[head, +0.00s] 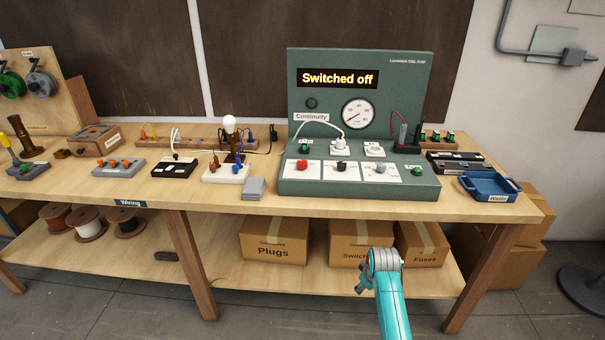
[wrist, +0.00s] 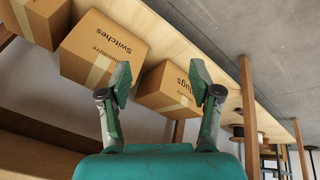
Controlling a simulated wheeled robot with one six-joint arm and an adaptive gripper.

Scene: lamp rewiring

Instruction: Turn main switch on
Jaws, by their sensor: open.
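The green test panel (head: 420,75) stands at the back of the bench, and its display (head: 337,78) reads "Switched off". Its sloping front carries a red knob (head: 302,165), a black knob (head: 342,167), a grey knob (head: 380,167) and a green button (head: 416,171). Their labels are too small to read, so I cannot tell which is the main switch. My gripper (wrist: 161,82) is open and empty in the wrist view, facing the boxes under the bench. In the head view my arm is low in front of the bench, below and apart from the panel.
Boxes marked Plugs (head: 273,240), Switches (head: 361,243) and Fuses (head: 422,244) sit on the lower shelf. A blue tray (head: 490,187) lies right of the panel, and a lamp (head: 230,125) stands left.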

